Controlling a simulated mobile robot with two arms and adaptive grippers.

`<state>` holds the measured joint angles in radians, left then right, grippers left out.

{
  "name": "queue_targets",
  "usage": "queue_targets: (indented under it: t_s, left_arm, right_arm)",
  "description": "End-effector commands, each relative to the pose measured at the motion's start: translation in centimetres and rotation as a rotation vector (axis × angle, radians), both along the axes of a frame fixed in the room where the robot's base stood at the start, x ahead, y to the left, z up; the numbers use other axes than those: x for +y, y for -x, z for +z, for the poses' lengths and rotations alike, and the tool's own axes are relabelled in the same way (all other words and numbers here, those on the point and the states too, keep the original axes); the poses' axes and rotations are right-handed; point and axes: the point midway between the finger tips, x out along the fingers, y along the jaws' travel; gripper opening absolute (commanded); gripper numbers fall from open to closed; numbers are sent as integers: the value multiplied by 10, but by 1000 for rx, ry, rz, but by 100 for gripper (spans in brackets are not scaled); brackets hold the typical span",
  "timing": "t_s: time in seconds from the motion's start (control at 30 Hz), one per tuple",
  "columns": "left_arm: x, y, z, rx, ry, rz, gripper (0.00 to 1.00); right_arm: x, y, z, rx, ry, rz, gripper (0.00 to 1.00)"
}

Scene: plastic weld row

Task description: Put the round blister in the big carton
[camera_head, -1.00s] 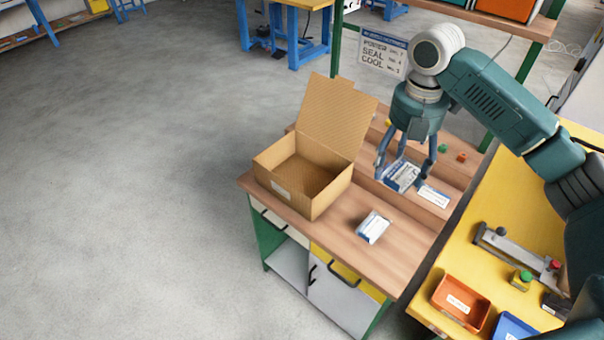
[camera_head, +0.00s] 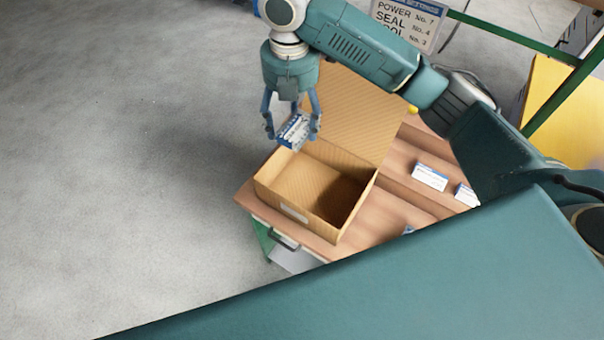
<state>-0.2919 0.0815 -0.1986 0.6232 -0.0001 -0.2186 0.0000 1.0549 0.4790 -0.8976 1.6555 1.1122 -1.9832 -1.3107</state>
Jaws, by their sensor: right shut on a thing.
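My right gripper (camera_head: 292,128) is shut on a small blue and white pack (camera_head: 295,131), whose shape I cannot tell as round or square from here. It holds the pack above the far left rim of the big open carton (camera_head: 316,195). The carton is brown cardboard with its lid standing up at the back, and the part of its inside that shows is empty. The carton stands on the wooden bench. My left gripper is out of view.
A white and blue labelled box or card (camera_head: 430,177) lies on the wooden bench (camera_head: 397,213) right of the carton, with another pack (camera_head: 466,194) beside it. My own arm covers the lower right. Grey floor is free at left.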

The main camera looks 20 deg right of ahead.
Motion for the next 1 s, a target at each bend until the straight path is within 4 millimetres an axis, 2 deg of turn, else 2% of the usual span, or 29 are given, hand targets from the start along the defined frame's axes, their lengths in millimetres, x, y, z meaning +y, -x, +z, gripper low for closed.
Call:
queue_targets:
  t_s: [0.03,0.17,0.5,0.6,0.77,1.0]
  left_arm:
    - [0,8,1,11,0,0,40]
    - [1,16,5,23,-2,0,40]
    - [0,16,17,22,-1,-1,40]
    - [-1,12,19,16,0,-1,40]
    - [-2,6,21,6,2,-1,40]
    - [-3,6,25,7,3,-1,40]
  right_arm:
    - [0,1,-7,4,1,-1,45]
    - [0,2,-36,8,3,-1,45]
    - [0,2,-124,5,2,-1,45]
    - [0,2,-142,3,2,0,45]
    - [0,1,-155,1,1,1,45]
    - [0,2,-189,4,2,0,45]
